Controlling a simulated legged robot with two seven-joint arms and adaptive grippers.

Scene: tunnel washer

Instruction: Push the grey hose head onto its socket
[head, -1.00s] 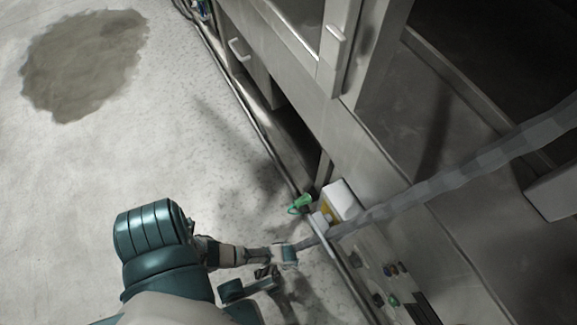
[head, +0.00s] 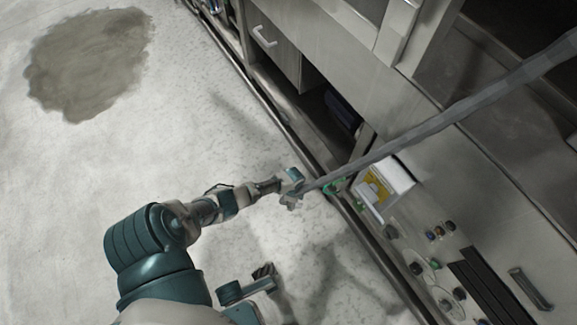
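The grey hose (head: 440,122) runs from the upper right down to my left gripper (head: 292,187). The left gripper is shut around the hose's end, just off the machine's lower edge and above the pale floor. The hose head is mostly hidden by the fingers. A green fitting (head: 335,187) sits at the machine's edge, right of the gripper and partly behind the hose. I cannot tell whether it is the socket. A teal part of mine with a dark tip shows at the bottom; I cannot tell whether it is my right gripper.
A white box with a yellow label (head: 377,184) juts from the machine near the hose. A panel with several coloured knobs (head: 434,232) lies lower right. The steel machine front (head: 340,75) fills the right. The floor at left is open, with a wet patch (head: 88,62).

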